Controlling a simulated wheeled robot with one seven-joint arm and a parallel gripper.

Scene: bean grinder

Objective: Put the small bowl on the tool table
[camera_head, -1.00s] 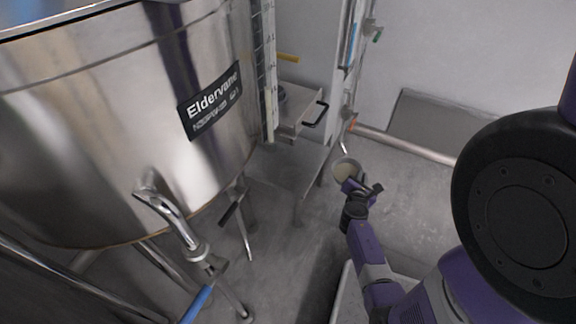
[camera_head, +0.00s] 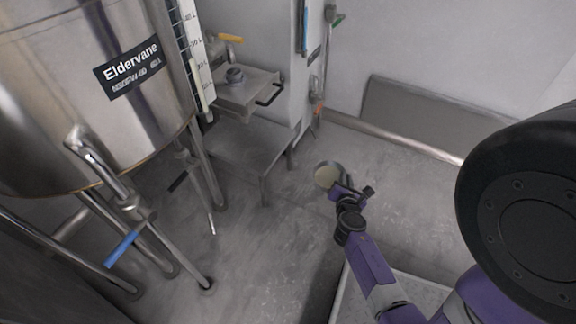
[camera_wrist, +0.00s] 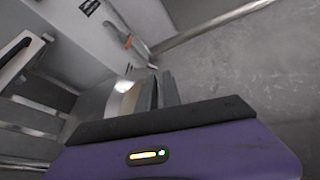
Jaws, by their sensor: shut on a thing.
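The small bowl (camera_head: 326,176), round with a pale yellowish inside, is at the tip of my arm in the head view. My gripper (camera_head: 338,187) is shut on its near right side and holds it up over open floor. In the wrist view the bowl (camera_wrist: 122,101) shows partly, beside the dark fingers (camera_wrist: 158,93). A low grey metal table (camera_head: 236,146) stands left of the bowl, with a clear gap between them. I cannot tell for sure whether it is the tool table.
A large steel tank (camera_head: 85,110) with pipes and a blue-handled valve (camera_head: 123,250) fills the left. A grinder-like unit with a shelf (camera_head: 245,92) and black handle stands behind the low table. A pipe (camera_head: 390,137) runs along the back wall. The floor around the bowl is clear.

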